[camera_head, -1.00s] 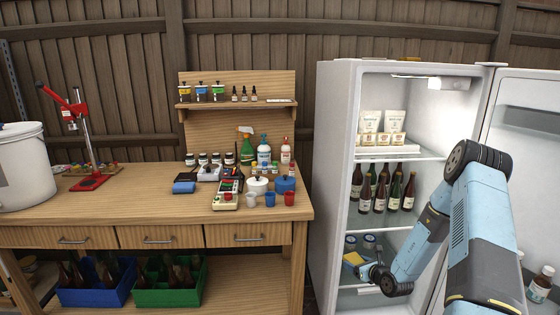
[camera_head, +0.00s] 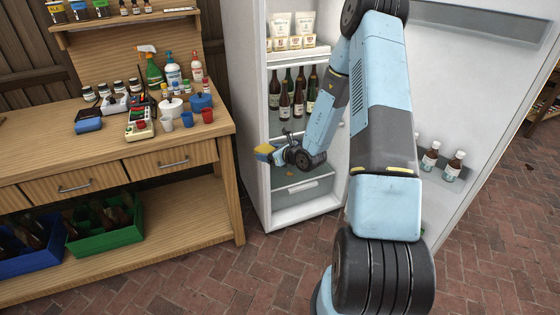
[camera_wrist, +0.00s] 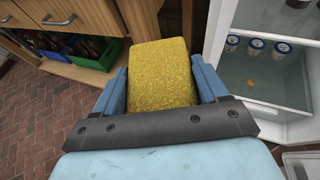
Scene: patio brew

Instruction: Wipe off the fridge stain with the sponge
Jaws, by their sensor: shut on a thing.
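A yellow sponge (camera_wrist: 162,75) is held between the two fingers of my gripper (camera_wrist: 162,92), which is shut on it. In the head view the sponge (camera_head: 265,150) shows small at the end of my gripper (camera_head: 277,155), at the open front of the fridge (camera_head: 250,140), near its left side wall. A small orange-brown stain (camera_wrist: 249,83) lies on a lower fridge shelf, to the right of the sponge in the wrist view and apart from it. The stain (camera_head: 290,173) also shows below my gripper in the head view.
Several blue-and-white jars (camera_wrist: 256,46) stand on the shelf behind the stain. Dark bottles (camera_head: 284,98) stand on the shelf above. The open fridge door (camera_head: 470,80) is on the right, with bottles in it. A wooden workbench (camera_head: 60,165) is on the left.

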